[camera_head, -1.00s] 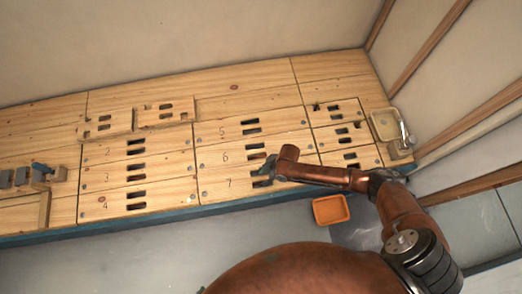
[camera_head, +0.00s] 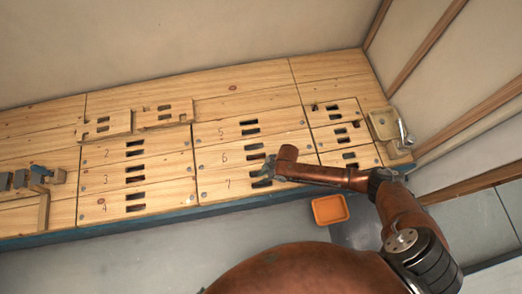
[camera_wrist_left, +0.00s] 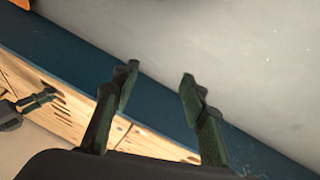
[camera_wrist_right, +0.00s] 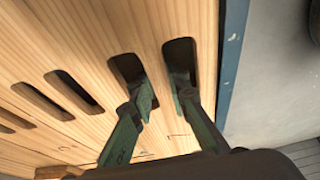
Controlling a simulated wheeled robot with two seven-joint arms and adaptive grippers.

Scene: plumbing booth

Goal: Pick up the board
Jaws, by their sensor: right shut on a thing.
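The wooden board marked 7 (camera_head: 215,187) lies flat at the front of the bench, its slots partly hidden by my right gripper (camera_head: 265,171). In the right wrist view, the fingers of my right gripper (camera_wrist_right: 166,88) reach into two neighbouring slots and are shut on the strip of board (camera_wrist_right: 158,70) between them. I cannot see the board lifted off the bench. My left gripper (camera_wrist_left: 157,90) shows in its own wrist view, open and empty over the blue front edge; I cannot make it out in the head view.
Other slotted boards, such as 6 (camera_head: 212,158) and 5 (camera_head: 208,133), lie around it. Two loose slotted boards (camera_head: 118,127) (camera_head: 178,118) rest further back. A small basin with a tap (camera_head: 382,126) is at the right end. An orange tray (camera_head: 329,209) is below the front edge.

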